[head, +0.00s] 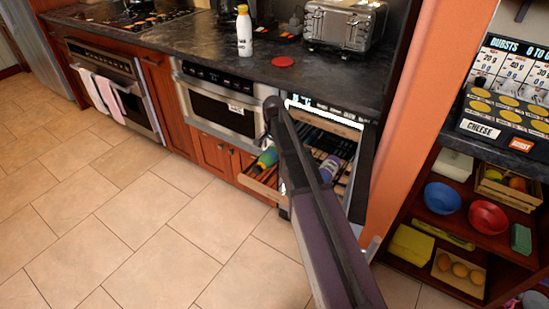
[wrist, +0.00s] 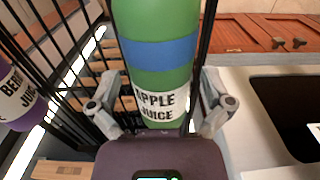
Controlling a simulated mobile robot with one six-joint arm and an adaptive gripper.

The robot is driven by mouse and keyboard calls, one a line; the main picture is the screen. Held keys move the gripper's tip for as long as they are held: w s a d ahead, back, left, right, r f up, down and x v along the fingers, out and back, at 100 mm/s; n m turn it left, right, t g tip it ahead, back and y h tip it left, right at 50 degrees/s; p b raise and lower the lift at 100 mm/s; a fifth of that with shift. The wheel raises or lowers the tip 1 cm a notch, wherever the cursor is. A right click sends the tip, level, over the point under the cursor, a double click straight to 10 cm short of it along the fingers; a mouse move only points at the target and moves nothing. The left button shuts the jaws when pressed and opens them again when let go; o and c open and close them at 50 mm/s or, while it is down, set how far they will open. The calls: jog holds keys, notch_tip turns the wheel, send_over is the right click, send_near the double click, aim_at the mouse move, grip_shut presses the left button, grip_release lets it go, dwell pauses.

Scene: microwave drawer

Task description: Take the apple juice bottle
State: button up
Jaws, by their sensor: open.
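The apple juice bottle (wrist: 158,22) is green with a blue band and a white label reading "APPLE JUICE". In the wrist view it lies between the two fingers of my gripper (wrist: 158,85), which are open, one on each side. A gap shows between the bottle and each finger; I cannot tell whether either touches. In the head view the bottle (head: 267,158) shows at the left side of the open wire rack, partly hidden by my arm. My gripper is mostly hidden behind my arm there.
A purple berry juice bottle (wrist: 18,98) lies in the same rack (wrist: 80,52), left in the wrist view. Rack bars rise close on both sides of my gripper. A white bottle (head: 244,32) and a toaster (head: 345,25) stand on the counter above. The floor in front is clear.

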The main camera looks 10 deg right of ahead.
jog(key=shift+f+b, duration=0.6)
jog(key=shift+f, duration=0.25)
jog(key=c, duration=1.1)
jog(key=shift+r+p, duration=0.25)
jog(key=shift+p, duration=0.05)
notch_tip(320, 180, up, 4)
jog(key=p, duration=0.3)
jog(key=shift+f+p, duration=0.1)
jog(key=shift+p, duration=0.25)
jog(key=s, duration=0.5)
jog(key=s+d, duration=0.1)
jog(key=s, duration=0.4)
jog(key=s+d, duration=0.1)
jog(key=s, duration=0.5)
jog(key=shift+d+r+p, duration=0.1)
jog(key=shift+r+p, duration=0.3)
